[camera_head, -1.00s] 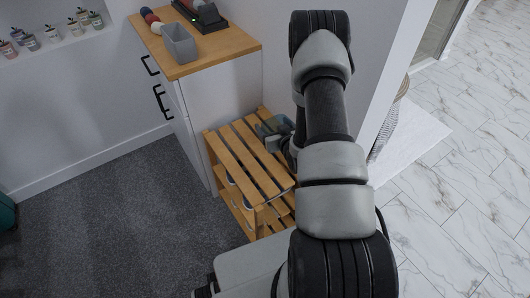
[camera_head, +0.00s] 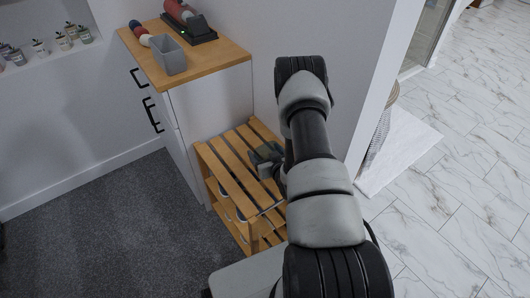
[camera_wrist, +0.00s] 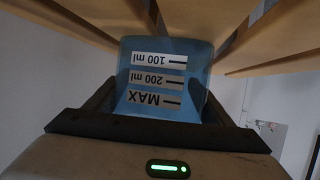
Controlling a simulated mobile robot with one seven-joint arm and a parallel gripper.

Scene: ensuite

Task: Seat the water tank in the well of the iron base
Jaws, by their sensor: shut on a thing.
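The water tank (camera_wrist: 166,60) is a translucent blue box in the wrist view, with labels 100 ml, 200 ml and MAX reading upside down. My gripper (camera_wrist: 158,105) is shut on it, with a dark finger on each side. In the head view my gripper (camera_head: 268,157) is at the slatted wooden rack, partly hidden by my arm, and the tank is hard to make out there. The iron base (camera_head: 200,30) is a dark stand on the cabinet top at the back, with a red and dark object on it. Its well cannot be made out.
The wooden rack (camera_head: 230,168) stands against the cabinet (camera_head: 212,98). A wall is right of the rack. Carpet (camera_head: 110,225) lies open at left.

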